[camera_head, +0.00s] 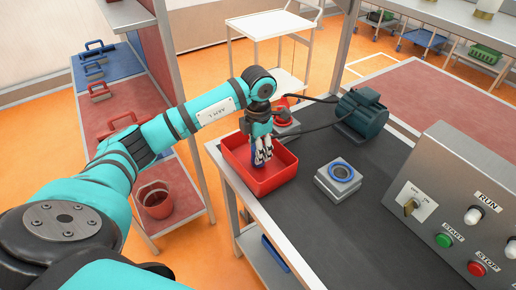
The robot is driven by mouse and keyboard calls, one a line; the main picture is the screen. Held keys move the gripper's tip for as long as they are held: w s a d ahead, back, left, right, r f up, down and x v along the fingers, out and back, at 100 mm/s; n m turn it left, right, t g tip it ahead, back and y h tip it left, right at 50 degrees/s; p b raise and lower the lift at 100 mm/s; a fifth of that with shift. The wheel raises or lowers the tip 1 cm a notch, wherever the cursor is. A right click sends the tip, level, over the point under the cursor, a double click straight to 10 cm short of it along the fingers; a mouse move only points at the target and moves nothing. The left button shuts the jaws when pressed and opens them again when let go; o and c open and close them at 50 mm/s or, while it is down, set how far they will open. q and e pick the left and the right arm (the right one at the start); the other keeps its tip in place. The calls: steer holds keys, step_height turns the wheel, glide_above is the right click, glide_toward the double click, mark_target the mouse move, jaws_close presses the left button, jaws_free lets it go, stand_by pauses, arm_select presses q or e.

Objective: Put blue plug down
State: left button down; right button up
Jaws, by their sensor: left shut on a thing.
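My left gripper (264,152) points down inside the red tray (284,184) at the far left corner of the dark-topped table. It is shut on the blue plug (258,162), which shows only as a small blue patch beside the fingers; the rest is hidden. I cannot tell whether the plug touches the tray floor. My right gripper is out of view.
A grey block with a blue ring (341,171) stands right of the tray. A dark green motor (362,112) with a cable is behind it. A control panel (450,200) fills the right side. The table's (325,235) front middle is clear.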

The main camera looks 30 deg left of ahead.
arm_select(q)
steer(key=shift+f+b, duration=0.45)
steer(key=shift+f, duration=0.15)
steer(key=c, duration=1.2)
jaws_free()
steer(key=o, duration=0.4)
steer(key=shift+r, duration=0.1)
steer(key=shift+r+p, duration=0.3)
steer(key=shift+p, duration=0.1)
steer(key=shift+r+p, duration=0.5)
steer(key=shift+r, duration=0.05)
step_height(320, 180, up, 3)
steer(key=shift+f+b, duration=0.1)
steer(key=shift+b, duration=0.85)
step_height(320, 180, up, 7)
steer(key=shift+r+b, duration=0.15)
steer(key=shift+b, duration=0.3)
steer(key=shift+r, duration=0.7)
